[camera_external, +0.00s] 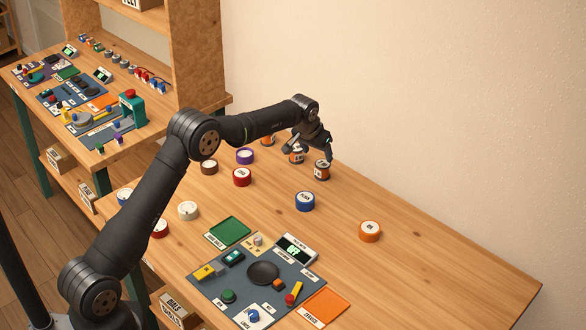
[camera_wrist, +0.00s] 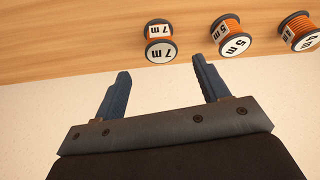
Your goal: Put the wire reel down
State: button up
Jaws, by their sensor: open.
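Three wire reels with black flanges, orange wire and white length labels stand on the table by the wall. In the wrist view, the "7 m" reel (camera_wrist: 160,42) lies just beyond and between my fingertips, the "5 m" reel (camera_wrist: 231,38) is to its right, and a third reel (camera_wrist: 301,33) is cut off at the right edge. In the external view, the front reel (camera_external: 322,171), middle reel (camera_external: 296,156) and back reel (camera_external: 267,140) stand in a row, partly hidden by my arm. My gripper (camera_external: 310,152) is open and empty, close above the front reels; its fingers also show in the wrist view (camera_wrist: 162,78).
Round labelled tins stand nearby: purple (camera_external: 245,156), brown (camera_external: 209,167), red (camera_external: 242,177), blue (camera_external: 305,201) and orange (camera_external: 370,231). A grey panel with a black dial (camera_external: 263,272) lies at the front. The table's right side is clear; the wall is close behind the reels.

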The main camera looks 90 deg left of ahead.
aim_at(323, 163)
jog(key=shift+v, duration=1.35)
jog(key=x, duration=1.2)
jog(key=shift+f, duration=0.3)
jog(key=shift+r, duration=1.4)
